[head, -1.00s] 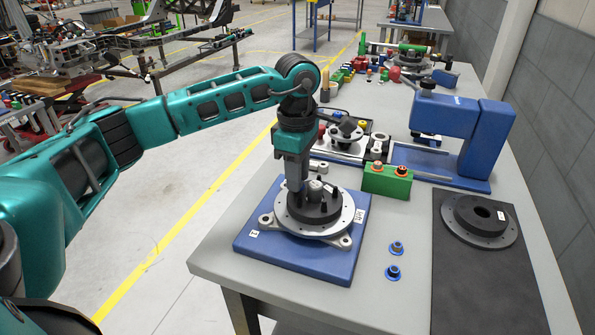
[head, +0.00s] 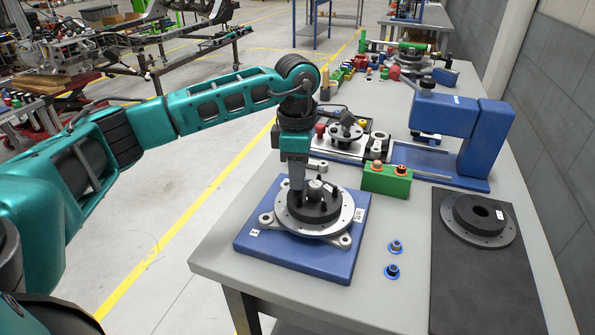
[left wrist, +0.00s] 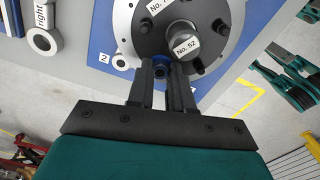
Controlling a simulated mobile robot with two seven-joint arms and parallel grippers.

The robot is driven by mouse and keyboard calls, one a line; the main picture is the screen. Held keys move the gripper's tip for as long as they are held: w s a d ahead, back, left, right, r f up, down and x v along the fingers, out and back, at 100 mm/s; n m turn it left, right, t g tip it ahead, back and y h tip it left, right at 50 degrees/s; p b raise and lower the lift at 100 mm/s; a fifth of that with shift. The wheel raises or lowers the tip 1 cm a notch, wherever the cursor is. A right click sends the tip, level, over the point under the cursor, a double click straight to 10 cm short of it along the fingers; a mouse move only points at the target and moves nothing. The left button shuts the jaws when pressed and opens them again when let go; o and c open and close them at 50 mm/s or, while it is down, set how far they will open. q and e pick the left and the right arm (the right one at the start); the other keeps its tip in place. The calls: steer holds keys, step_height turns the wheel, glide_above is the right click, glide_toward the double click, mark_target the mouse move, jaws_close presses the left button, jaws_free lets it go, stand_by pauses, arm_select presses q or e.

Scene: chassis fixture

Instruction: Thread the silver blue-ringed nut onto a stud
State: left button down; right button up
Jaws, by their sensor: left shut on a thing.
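My left gripper (head: 297,190) points down at the left side of a dark round hub (head: 325,208) on a silver flange (head: 343,222). In the left wrist view its two fingers (left wrist: 163,68) are shut on a small blue-ringed nut (left wrist: 160,58) at the hub's edge. The fingers hide most of this nut, and I cannot tell whether it sits on a stud. Dark studs (head: 323,206) stand up from the hub around a silver centre post (head: 316,187). My right gripper is out of view.
The flange sits on a blue base plate (head: 290,253). Two blue-ringed pieces (head: 396,247) (head: 392,271) stand on the grey table to its right. A green block (head: 388,183) and a blue press-like frame (head: 480,140) stand behind. A second dark hub (head: 478,222) lies on a black mat.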

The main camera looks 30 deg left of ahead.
arm_select(q)
steer(key=shift+m+b, duration=0.35)
steer(key=shift+m, duration=1.35)
steer(key=shift+f, duration=0.1)
steer(key=shift+m, duration=0.8)
steer(key=shift+m+b, duration=0.3)
steer(key=shift+m, duration=0.6)
steer(key=m, duration=0.3)
steer(key=shift+b, duration=0.35)
steer(key=c, duration=1)
jaws_free()
steer(key=shift+o, duration=0.2)
